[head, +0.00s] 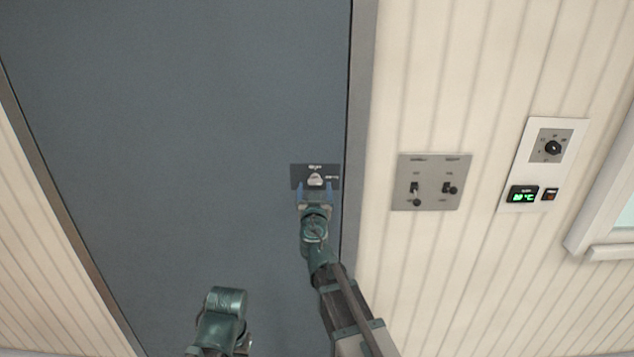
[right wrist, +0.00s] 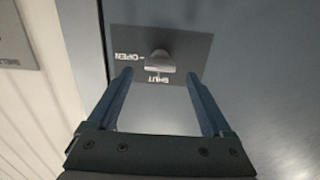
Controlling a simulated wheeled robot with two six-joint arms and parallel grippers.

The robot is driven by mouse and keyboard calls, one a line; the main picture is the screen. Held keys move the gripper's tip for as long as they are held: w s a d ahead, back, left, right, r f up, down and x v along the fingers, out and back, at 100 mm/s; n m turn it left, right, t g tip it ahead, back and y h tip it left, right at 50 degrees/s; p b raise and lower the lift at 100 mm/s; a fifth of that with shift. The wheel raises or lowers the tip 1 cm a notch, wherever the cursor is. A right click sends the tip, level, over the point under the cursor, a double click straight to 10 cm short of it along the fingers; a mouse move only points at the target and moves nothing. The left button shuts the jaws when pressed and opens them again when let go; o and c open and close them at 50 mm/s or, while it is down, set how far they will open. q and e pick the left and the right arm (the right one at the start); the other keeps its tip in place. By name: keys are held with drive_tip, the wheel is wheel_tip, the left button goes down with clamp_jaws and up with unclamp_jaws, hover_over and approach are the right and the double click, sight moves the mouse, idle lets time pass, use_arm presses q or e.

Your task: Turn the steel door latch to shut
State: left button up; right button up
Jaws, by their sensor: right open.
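The steel door latch (head: 315,180) is a small pale knob on a dark plate (head: 299,170) near the right edge of the blue-grey door. In the right wrist view the latch (right wrist: 158,62) sits on its plate (right wrist: 195,47), with the words SHUT and OPEN upside down beside it. I cannot tell which mark the latch points to. My right gripper (head: 315,190) is open in front of the latch. In the right wrist view its fingertips (right wrist: 159,75) lie on either side of the latch, with gaps showing. A left arm link shows at the bottom; its gripper does not.
A grey switch panel (head: 432,197) with two toggles is on the ribbed cream wall right of the door. A white control panel (head: 519,180) with a dial and green display is farther right, beside a window frame (head: 605,205). The door frame (head: 360,120) runs close right of the latch.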

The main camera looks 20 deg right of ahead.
sight(315, 182)
drive_tip(key=x, duration=0.3)
drive_tip(key=shift+w+d, duration=0.1)
drive_tip(key=shift+w, duration=0.1)
use_arm(q)
drive_tip(key=shift+w+d, duration=0.2)
drive_tip(key=shift+w, duration=0.1)
use_arm(e)
clamp_jaws()
